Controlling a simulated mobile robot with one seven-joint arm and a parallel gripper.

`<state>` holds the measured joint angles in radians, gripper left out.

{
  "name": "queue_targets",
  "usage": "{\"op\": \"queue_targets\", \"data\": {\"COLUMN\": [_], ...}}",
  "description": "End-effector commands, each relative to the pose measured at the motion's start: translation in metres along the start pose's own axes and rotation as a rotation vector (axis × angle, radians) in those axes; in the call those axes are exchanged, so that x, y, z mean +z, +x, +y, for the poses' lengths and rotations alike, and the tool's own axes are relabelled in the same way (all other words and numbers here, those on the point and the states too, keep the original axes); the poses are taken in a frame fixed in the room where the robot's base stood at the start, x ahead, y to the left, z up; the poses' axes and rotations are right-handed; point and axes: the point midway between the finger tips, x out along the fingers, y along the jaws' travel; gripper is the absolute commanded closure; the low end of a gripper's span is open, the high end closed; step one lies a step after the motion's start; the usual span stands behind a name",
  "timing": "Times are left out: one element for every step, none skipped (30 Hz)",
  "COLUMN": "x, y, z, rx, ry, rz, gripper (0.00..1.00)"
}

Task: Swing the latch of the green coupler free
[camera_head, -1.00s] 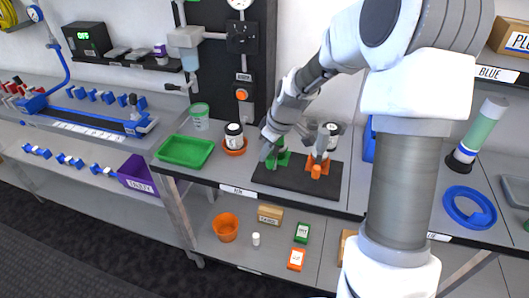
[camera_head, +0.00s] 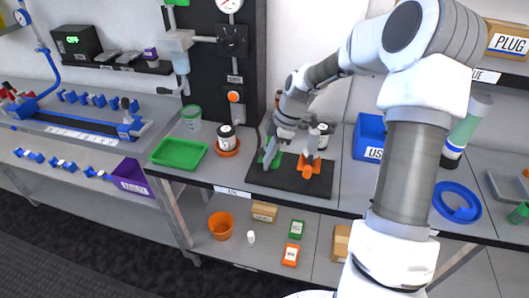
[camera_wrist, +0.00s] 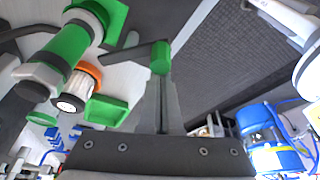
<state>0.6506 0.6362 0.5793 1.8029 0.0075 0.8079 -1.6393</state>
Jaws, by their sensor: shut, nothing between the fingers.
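The green coupler (camera_head: 270,160) stands on the left part of a dark board (camera_head: 288,186). In the wrist view a green coupler body (camera_wrist: 62,52) lies at upper left, and a dark bar with a green tip (camera_wrist: 160,57) reaches right from near it; it looks like the latch. My gripper (camera_wrist: 162,82) is shut and empty, its fingertips just below the green tip in the picture; I cannot tell whether they touch. In the head view my gripper (camera_head: 269,142) is over the green coupler and partly hides it.
An orange coupler (camera_head: 308,167) stands close to the right on the same board. A jar in an orange dish (camera_head: 228,152) and a green tray (camera_head: 178,153) are at left. A blue bin (camera_head: 369,138) is at right. A black panel (camera_head: 247,75) rises behind.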

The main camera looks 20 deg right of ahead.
Motion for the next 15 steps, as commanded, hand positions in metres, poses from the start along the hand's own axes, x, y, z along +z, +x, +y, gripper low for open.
{"op": "queue_targets", "data": {"x": [0.001,0.002,0.004,0.005,0.006,0.008,0.009,0.009,0.011,0.011,0.012,0.013,0.014,0.014,0.015], "y": [-0.003,-0.004,-0.004,-0.004,-0.004,-0.005,-0.005,-0.005,-0.005,-0.005,-0.006,-0.006,-0.006,-0.006,-0.006], "z": [0.001,0.001,0.001,0.001,0.001,0.001,0.001,0.002,0.002,0.002,0.002,0.003,0.003,0.003,0.003], "rx": [-0.013,-0.023,-0.034,-0.042,-0.051,-0.061,-0.069,-0.076,-0.085,-0.092,-0.098,-0.105,-0.11,-0.11,-0.109], "ry": [-0.038,-0.064,-0.097,-0.121,-0.144,-0.175,-0.196,-0.217,-0.243,-0.263,-0.28,-0.302,-0.317,-0.316,-0.314], "rz": [0.001,0.002,0.002,0.001,0.002,0.001,0.001,0.001,0.001,0.001,0.001,0.001,0.0,-0.001,-0.001], "gripper": [1.0,1.0,1.0,1.0,1.0,1.0,1.0,1.0,1.0,1.0,1.0,1.0,1.0,1.0,1.0]}}
